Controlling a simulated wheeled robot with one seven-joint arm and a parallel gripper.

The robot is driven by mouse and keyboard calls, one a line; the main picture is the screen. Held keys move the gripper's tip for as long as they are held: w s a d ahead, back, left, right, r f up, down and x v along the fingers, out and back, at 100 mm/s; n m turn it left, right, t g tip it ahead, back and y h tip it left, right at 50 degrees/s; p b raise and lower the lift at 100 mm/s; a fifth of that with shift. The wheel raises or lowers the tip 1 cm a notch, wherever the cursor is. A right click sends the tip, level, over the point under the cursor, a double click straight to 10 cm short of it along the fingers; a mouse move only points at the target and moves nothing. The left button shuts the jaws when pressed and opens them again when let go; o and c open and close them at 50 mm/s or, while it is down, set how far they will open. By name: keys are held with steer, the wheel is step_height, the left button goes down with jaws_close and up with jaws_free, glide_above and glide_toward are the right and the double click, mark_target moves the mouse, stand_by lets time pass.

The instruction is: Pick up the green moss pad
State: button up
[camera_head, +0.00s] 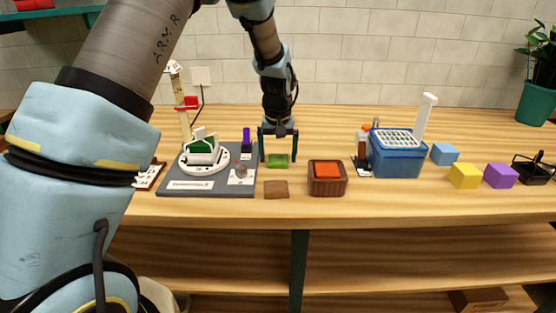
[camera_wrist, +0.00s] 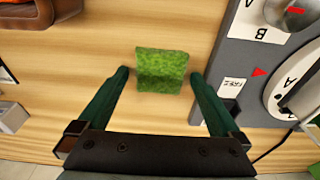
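The green moss pad (camera_head: 278,161) lies flat on the wooden table, just right of the grey board. In the wrist view the moss pad (camera_wrist: 162,71) is a textured green square between and slightly beyond my fingertips. My gripper (camera_head: 278,148) points down at it from above. In the wrist view the two dark green fingers of my gripper (camera_wrist: 159,75) are spread wide, one on each side of the pad, with bare wood showing between each finger and the pad. Nothing is held.
A grey board (camera_head: 206,190) with a white turntable (camera_head: 205,161) stands close on the left. A blue bin (camera_head: 396,160) stands farther right.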

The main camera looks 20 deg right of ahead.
steer(key=c, duration=1.2)
steer(key=shift+o, duration=0.2)
steer(key=shift+r, duration=0.15)
